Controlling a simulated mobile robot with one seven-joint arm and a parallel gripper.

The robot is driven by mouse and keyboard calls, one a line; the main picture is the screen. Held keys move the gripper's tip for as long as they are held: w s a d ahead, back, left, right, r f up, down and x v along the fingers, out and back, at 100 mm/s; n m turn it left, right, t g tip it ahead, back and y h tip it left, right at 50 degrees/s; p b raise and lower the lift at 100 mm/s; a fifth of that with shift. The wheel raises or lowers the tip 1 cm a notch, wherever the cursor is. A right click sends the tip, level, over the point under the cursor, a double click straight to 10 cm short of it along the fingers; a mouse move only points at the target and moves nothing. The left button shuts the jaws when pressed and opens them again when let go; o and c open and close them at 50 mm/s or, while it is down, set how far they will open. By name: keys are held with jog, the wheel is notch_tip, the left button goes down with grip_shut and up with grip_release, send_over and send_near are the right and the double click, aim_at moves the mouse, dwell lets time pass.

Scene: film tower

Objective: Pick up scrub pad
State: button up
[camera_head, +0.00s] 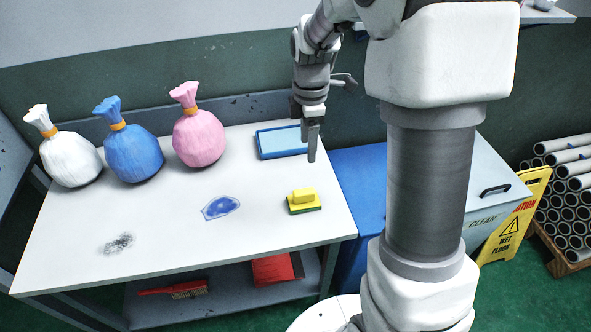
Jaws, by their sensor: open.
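The scrub pad (304,202) is a small yellow block with a raised grip and a green underside. It lies flat near the right front of the white table (170,240). My gripper (312,150) points down above the table's right side, behind and above the pad and apart from it. It is open and empty; one finger hides most of the other.
White (70,158), blue (134,152) and pink (199,139) tied bags stand at the back left. A blue tray (282,142) lies behind the pad. A red brush (172,290) lies on the lower shelf.

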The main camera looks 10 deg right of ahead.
send_over(304, 191)
jog(key=f, duration=1.2)
jog(key=shift+w+d+f, duration=0.15)
jog(key=shift+w+d, duration=0.05)
jog(key=shift+d, duration=0.15)
jog(key=f, duration=0.4)
jog(key=shift+s+a, duration=0.25)
jog(key=shift+a, duration=0.1)
jog(key=shift+f, duration=0.6)
grip_shut()
